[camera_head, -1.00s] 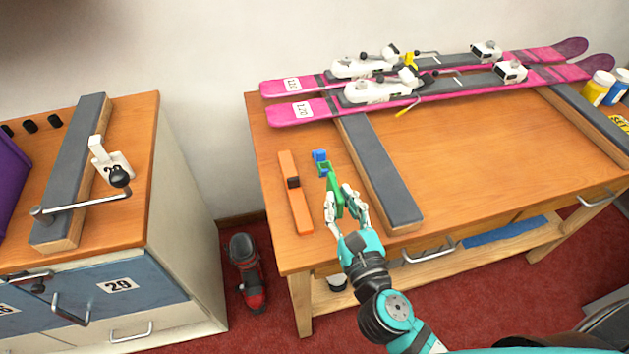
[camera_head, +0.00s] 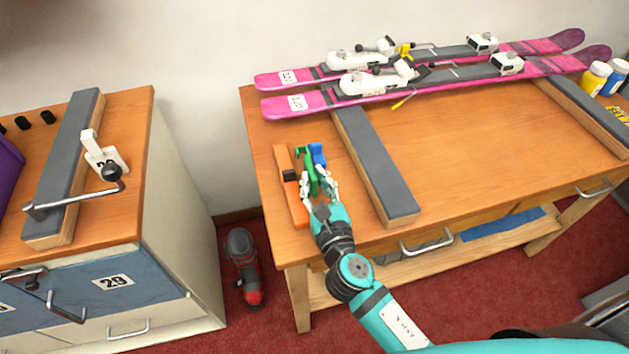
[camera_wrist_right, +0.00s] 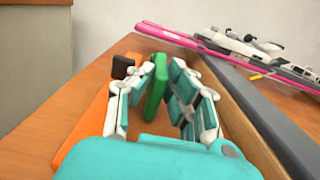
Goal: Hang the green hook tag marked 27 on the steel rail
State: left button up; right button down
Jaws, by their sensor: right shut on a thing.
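The green hook tag (camera_head: 304,156) is at the fingers of my right gripper (camera_head: 318,180), over the left part of the wooden bench. In the right wrist view the green piece (camera_wrist_right: 155,88) stands upright between the fingers, and the gripper (camera_wrist_right: 160,82) is shut on it. Its number cannot be read. A steel rail (camera_head: 75,199) with a black ball end is on the left cabinet, far to the left of the gripper. A white tag (camera_head: 104,159) is at its ball end. My left gripper is out of view.
A blue piece (camera_head: 318,155) is close beside the green tag. An orange bar (camera_head: 297,208) with a black block lies left of the gripper. A grey-topped beam (camera_head: 375,165) stands right. Pink skis (camera_head: 290,104) lie behind. A floor gap separates bench and cabinet (camera_head: 190,190).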

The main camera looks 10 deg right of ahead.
jog(key=shift+f, duration=0.15)
jog(key=c, duration=1.3)
grip_release()
